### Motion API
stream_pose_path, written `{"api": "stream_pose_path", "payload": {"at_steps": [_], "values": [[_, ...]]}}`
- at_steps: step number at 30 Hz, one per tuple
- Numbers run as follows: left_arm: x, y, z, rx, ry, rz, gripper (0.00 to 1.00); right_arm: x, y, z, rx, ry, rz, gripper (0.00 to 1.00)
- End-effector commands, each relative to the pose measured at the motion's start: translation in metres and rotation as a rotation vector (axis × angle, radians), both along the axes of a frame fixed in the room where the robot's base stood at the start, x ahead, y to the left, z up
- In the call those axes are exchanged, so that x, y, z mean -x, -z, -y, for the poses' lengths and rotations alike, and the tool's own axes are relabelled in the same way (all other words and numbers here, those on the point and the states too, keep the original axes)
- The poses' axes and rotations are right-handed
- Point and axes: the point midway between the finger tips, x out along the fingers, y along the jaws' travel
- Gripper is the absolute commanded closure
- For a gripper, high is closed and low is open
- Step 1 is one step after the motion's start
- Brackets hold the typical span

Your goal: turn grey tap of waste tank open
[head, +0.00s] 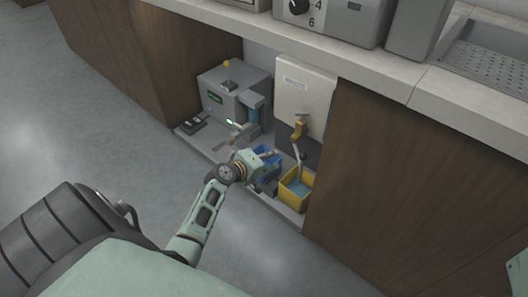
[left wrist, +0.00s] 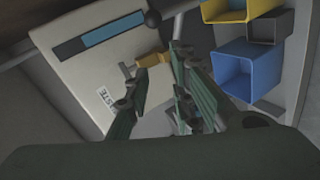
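The waste tank (head: 303,90) is a pale box with a label, standing in the open bay under the counter. It also shows in the left wrist view (left wrist: 85,75), with a blue level strip. Its tap has a yellow-brown body (head: 298,131) and a small grey handle (head: 302,115) on the tank's front. In the left wrist view, the tap body (left wrist: 153,60) and grey handle (left wrist: 127,71) appear around the fingertips. My left gripper (head: 270,155) is open in front of the bay, below and left of the tap; its fingers (left wrist: 160,62) are spread and appear empty. My right gripper is not in view.
A yellow bin (head: 286,192) stands below the tap, with a blue bin (head: 261,169) beside it. A grey machine (head: 232,100) stands left of the tank. Wooden cabinet panels (head: 400,165) flank the bay, and the counter (head: 365,65) overhangs it. The floor in front is clear.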

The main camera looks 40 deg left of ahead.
Motion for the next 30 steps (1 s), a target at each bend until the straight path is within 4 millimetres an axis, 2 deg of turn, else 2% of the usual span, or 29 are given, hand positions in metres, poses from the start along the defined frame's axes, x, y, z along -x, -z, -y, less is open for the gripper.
{"api": "stream_pose_path", "payload": {"at_steps": [1,3,12,18,27,30], "values": [[0.006,0.002,0.005,-0.018,0.010,-0.029,0.78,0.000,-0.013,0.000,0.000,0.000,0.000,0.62],[0.013,0.011,0.010,-0.045,0.024,-0.064,0.78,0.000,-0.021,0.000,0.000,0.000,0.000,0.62],[0.045,0.045,0.028,-0.148,0.084,-0.188,0.78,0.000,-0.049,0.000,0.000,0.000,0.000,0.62],[0.055,0.056,0.034,-0.179,0.104,-0.222,0.78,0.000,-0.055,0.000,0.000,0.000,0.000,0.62],[0.057,0.058,0.034,-0.184,0.107,-0.227,0.78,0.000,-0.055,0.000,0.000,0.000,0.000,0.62],[0.057,0.058,0.036,-0.189,0.115,-0.227,0.71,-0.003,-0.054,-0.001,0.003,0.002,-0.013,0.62]]}}
